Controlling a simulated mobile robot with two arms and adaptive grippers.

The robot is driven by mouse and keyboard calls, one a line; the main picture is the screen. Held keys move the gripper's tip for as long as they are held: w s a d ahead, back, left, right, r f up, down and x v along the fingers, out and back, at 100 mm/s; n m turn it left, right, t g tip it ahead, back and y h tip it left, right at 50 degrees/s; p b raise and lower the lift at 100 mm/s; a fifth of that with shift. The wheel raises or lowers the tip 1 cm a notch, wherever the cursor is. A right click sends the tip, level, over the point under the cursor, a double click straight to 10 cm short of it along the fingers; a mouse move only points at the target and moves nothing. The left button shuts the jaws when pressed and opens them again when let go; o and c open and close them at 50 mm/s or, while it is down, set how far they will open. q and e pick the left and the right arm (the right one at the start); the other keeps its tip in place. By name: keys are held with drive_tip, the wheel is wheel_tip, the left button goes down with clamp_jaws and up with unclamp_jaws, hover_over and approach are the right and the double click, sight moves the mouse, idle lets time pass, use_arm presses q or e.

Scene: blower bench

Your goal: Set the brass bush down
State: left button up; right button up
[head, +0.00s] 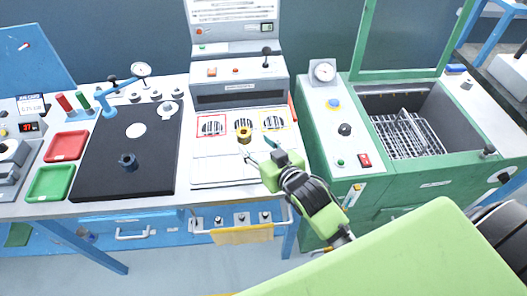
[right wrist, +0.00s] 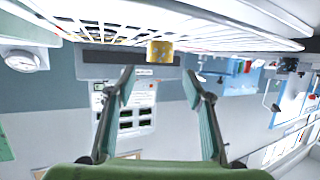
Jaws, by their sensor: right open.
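My right gripper (head: 261,151) is open and empty, just in front and to the right of the bush. Its two spread fingers (right wrist: 158,76) show in the wrist view, with a gap between them and the bush. My left gripper is out of view.
A black mat (head: 104,174) with a dark bush-like piece (head: 128,162) lies left. Red (head: 66,146) and green (head: 50,183) trays sit beyond. A green machine with a wire basket (head: 405,135) stands right.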

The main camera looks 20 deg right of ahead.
drive_tip(key=shift+v, duration=2.1)
